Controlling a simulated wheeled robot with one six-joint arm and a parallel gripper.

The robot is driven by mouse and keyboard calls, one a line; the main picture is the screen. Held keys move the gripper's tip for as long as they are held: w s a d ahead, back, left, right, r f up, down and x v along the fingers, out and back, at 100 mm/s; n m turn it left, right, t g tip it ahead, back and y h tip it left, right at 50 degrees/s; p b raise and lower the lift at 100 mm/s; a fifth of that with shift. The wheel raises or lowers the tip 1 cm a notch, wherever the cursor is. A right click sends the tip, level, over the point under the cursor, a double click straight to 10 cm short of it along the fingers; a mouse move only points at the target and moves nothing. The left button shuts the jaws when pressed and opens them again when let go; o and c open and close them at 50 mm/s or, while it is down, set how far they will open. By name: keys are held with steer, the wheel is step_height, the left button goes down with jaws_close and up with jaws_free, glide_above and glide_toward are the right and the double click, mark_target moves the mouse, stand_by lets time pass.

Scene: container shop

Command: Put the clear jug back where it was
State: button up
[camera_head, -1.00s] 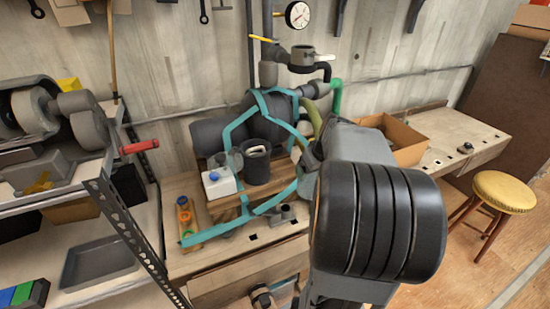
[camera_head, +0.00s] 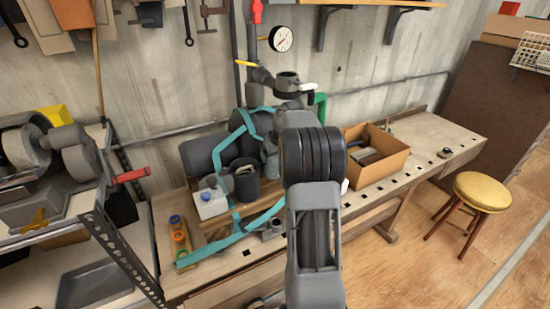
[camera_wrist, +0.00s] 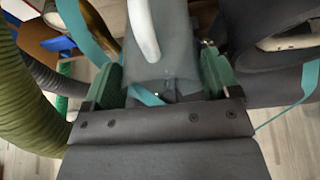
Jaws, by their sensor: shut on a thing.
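In the wrist view my gripper (camera_wrist: 160,75) has its green-padded fingers on either side of a grey, see-through body, which I take to be the clear jug (camera_wrist: 165,68). A white curved piece rises in front of it; I cannot tell whether it is the jug's handle. In the head view my arm and wrist cover the fingers, and the jug cannot be made out clearly there. The gripper is above the workbench (camera_head: 218,272), between a green ribbed hose (camera_wrist: 22,85) and a dark pot with pale contents (camera_head: 247,183).
Teal straps (camera_head: 235,230) and dark cylinders (camera_head: 203,153) crowd the bench. An open cardboard box (camera_head: 390,160) sits to the right. A metal shelf (camera_head: 115,240) is at left, a stool (camera_head: 480,192) at right.

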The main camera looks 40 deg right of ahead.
steer(key=shift+w+f+p, duration=0.15)
steer(key=shift+f+p, duration=0.45)
steer(key=shift+f, duration=1.15)
steer(key=shift+f, duration=0.1)
steer(key=shift+f+b, duration=0.15)
steer(key=shift+b, duration=0.15)
steer(key=o, duration=1.1)
steer(key=shift+o, duration=0.2)
